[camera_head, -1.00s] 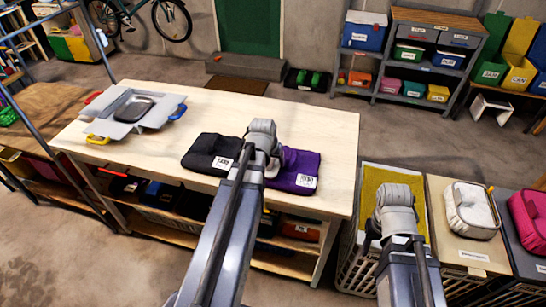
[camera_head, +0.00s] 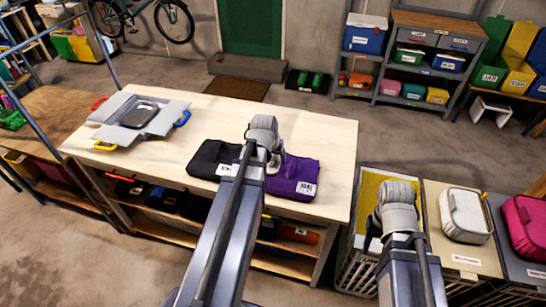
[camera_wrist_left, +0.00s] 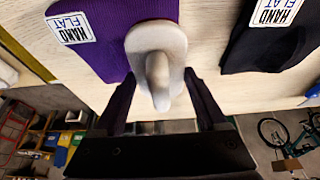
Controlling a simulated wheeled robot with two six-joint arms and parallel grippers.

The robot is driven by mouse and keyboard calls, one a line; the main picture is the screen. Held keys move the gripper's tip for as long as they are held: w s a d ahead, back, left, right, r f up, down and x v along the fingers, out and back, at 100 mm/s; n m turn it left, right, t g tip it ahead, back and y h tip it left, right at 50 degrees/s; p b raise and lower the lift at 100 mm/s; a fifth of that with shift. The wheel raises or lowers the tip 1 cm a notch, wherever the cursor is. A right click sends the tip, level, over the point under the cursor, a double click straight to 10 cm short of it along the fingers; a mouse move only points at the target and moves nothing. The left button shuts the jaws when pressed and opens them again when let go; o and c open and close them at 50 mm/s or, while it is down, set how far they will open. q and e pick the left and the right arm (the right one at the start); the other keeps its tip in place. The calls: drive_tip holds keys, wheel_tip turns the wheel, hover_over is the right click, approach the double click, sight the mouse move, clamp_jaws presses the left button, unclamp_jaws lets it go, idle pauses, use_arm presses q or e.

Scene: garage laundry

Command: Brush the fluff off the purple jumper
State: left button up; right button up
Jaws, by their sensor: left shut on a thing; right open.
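The purple jumper (camera_head: 300,174) lies folded flat on the pale wooden table, with a white label at its front corner. It also shows at the upper left in the left wrist view (camera_wrist_left: 112,58). My left gripper (camera_wrist_left: 160,95) is shut on a pale grey rounded tool, seemingly the brush (camera_wrist_left: 157,45). The brush overlaps the jumper's edge in that view; I cannot tell whether they touch. In the head view my left arm hides part of the jumper and most of the brush. My right gripper (camera_head: 371,234) is open near the baskets. I cannot make out any fluff.
A folded black garment (camera_head: 211,157) lies left of the jumper. A grey tray-like holder (camera_head: 165,119) with coloured handles stands at the table's left. A basket (camera_head: 353,262) and bins with white (camera_head: 465,214) and pink cases stand right of the table. The table's back is clear.

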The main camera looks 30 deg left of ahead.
use_arm(q)
drive_tip(key=shift+r, duration=0.15)
wheel_tip(320, 180, up, 3)
drive_tip(key=p, duration=0.3)
idle(0.5)
